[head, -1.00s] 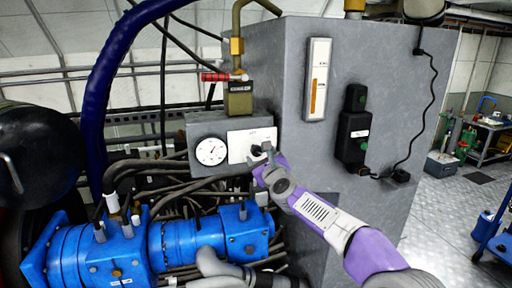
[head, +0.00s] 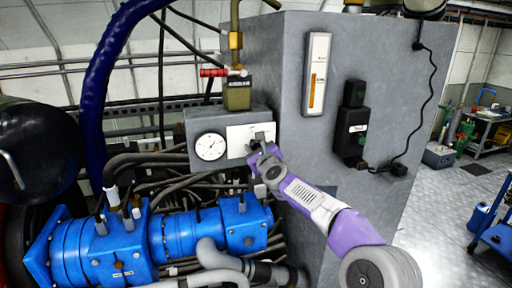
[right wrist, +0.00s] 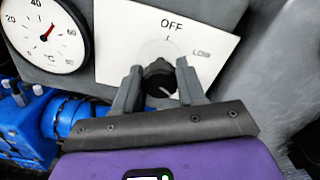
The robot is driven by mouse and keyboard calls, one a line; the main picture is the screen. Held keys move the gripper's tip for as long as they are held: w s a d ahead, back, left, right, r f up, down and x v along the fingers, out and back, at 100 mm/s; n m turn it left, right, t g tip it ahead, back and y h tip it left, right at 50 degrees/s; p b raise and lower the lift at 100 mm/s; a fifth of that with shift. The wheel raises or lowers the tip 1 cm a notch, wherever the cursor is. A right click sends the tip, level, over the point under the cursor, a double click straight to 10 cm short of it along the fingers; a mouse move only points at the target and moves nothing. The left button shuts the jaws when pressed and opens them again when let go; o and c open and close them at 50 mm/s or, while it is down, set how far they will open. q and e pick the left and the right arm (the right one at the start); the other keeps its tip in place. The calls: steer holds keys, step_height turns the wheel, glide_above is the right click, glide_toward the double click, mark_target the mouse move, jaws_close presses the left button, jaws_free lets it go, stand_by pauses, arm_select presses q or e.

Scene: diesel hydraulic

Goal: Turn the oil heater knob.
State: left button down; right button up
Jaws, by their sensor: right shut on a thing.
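The oil heater knob (right wrist: 160,82) is small, round and black, with a light pointer mark. It sits on a white plate (right wrist: 125,40) marked OFF at the top and LOW to the right. In the right wrist view my right gripper (right wrist: 158,84) has one finger on each side of the knob and is shut on it. In the head view the right gripper (head: 261,146) is at the right part of the white plate (head: 238,142) and largely hides the knob. My left gripper is not in view.
A white temperature dial (head: 210,146) is left of the plate. A blue hydraulic unit (head: 120,245) and black hoses (head: 150,162) lie below. A red-handled valve (head: 214,72) is above. A black switch box (head: 352,137) is on the grey cabinet (head: 400,80) to the right.

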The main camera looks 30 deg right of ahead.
steer(key=shift+n, duration=0.4)
steer(key=shift+c, duration=0.4)
steer(key=n, duration=0.4)
steer(key=shift+n+b, duration=0.4)
steer(key=n, duration=0.6)
steer(key=shift+a, duration=0.1)
steer(key=n, duration=0.6)
steer(key=shift+f+n, duration=0.15)
steer(key=shift+n, duration=0.25)
steer(key=n, duration=0.5)
steer(key=shift+f+p, duration=0.1)
steer(key=shift+p, duration=0.3)
steer(key=shift+n, duration=0.4)
steer(key=o, duration=1.1)
steer(key=shift+c, duration=0.2)
steer(key=shift+s, duration=0.15)
steer(key=v, duration=0.7)
steer(key=shift+s, duration=0.15)
